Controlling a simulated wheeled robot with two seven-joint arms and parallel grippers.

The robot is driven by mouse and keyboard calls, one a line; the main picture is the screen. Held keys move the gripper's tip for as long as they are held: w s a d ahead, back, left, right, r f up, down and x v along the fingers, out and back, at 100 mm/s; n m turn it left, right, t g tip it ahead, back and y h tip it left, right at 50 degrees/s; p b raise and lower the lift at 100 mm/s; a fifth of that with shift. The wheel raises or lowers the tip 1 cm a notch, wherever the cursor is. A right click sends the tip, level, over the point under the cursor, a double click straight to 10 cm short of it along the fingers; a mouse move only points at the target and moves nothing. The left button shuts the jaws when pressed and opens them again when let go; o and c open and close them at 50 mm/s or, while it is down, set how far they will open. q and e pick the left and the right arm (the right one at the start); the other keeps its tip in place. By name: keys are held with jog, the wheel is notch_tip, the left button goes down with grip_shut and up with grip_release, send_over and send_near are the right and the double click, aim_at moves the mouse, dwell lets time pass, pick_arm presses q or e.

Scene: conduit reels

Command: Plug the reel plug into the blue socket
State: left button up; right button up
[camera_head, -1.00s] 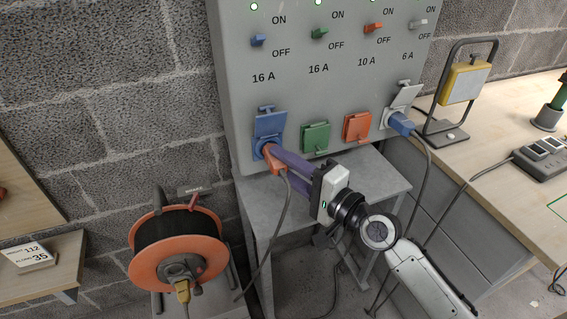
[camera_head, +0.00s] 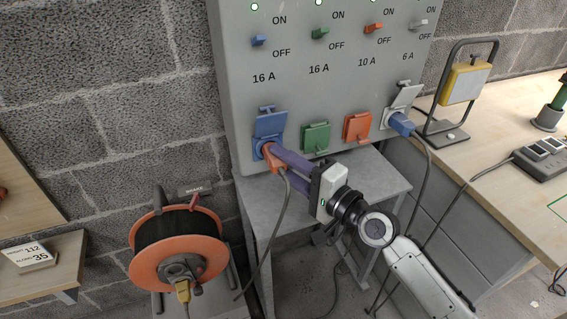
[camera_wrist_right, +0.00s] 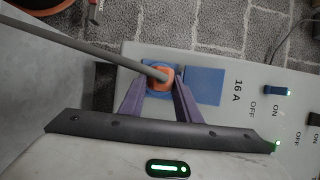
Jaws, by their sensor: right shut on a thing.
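The orange reel plug (camera_head: 277,164) with its grey cable is at the blue socket (camera_head: 264,148), whose lid (camera_head: 269,122) is flipped up. My right gripper (camera_head: 281,158) is shut on the plug, its purple fingers reaching in from the right. In the right wrist view the plug (camera_wrist_right: 162,77) sits between the two fingers, against the blue socket (camera_wrist_right: 152,64). The socket's face is mostly hidden behind the plug, so I cannot tell how deep it sits. My left gripper is not in view.
The orange cable reel (camera_head: 150,268) stands at lower left with a yellow plug (camera_head: 183,291) at its hub. Green (camera_head: 315,138) and red (camera_head: 357,127) sockets are shut. A blue plug (camera_head: 401,124) is at the white socket. A work lamp (camera_head: 465,80) stands on the right bench.

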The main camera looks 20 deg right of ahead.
jog(key=shift+w, duration=0.2)
jog(key=o, duration=1.1)
jog(key=b+v, duration=0.1)
jog(key=v, duration=0.9)
jog(key=shift+s+d+b, duration=0.1)
jog(key=shift+s+b, duration=0.1)
jog(key=shift+b, duration=0.2)
jog(key=s+a+f+n+g+h, duration=0.1)
jog(key=s+a+f+n+g, duration=0.1)
jog(key=s+f+n, duration=0.3)
jog(key=s+a+f+n+g+h+p, duration=0.1)
jog(key=s+f+n, duration=0.4)
jog(key=f, duration=0.8)
jog(key=s+a+f+n+g+h, duration=0.3)
jog(key=s+f, duration=0.4)
jog(key=f, duration=0.3)
jog(key=shift+s+n+g, duration=0.25)
jog(key=shift+n+g, duration=0.55)
jog(key=shift+n, duration=0.2)
